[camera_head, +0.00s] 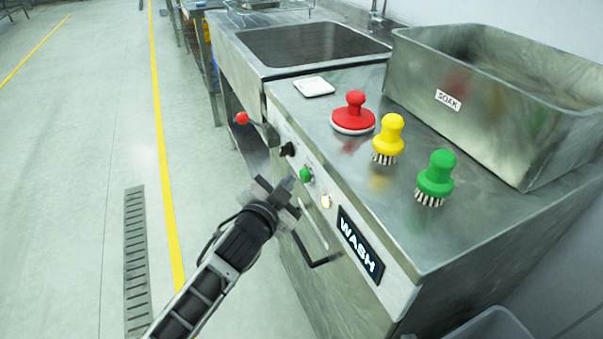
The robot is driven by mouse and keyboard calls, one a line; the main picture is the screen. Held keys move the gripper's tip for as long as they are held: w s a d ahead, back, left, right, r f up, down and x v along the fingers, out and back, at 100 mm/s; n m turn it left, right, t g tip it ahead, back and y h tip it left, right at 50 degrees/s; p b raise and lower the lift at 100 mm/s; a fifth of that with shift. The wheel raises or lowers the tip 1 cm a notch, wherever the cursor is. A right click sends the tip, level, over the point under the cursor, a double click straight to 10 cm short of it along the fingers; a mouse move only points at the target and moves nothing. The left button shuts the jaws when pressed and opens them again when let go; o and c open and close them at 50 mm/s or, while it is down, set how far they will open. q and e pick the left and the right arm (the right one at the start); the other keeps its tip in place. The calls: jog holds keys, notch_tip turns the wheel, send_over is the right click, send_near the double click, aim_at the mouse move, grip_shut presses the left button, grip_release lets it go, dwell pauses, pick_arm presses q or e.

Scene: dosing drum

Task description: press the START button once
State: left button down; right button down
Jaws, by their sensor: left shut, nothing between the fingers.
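A green round button (306,174) sits on the front panel of the steel counter; it looks like the START button, but I can read no label on it. My left gripper (287,185) is shut and empty. Its tips are just left of and slightly below the green button in the picture, in front of the panel. I cannot tell whether they touch anything. A small pale yellow lamp (326,201) is lit right of the button. A dark display (360,245) beside it reads WASH. My right gripper is out of view.
A black knob (288,149) and a red-balled lever (242,118) stick out left of the button. A dark handle (317,262) is below. Red, yellow and green brushes (437,178) and a SOAK basin (447,101) stand on the counter. The floor at left is clear.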

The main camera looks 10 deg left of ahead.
pick_arm(q)
jog(key=shift+a, duration=0.1)
jog(key=s+a+p, duration=0.1)
jog(key=a, duration=0.1)
jog(key=s+a+p, duration=0.1)
jog(key=s+a, duration=0.1)
dwell(0.6)
dwell(0.6)
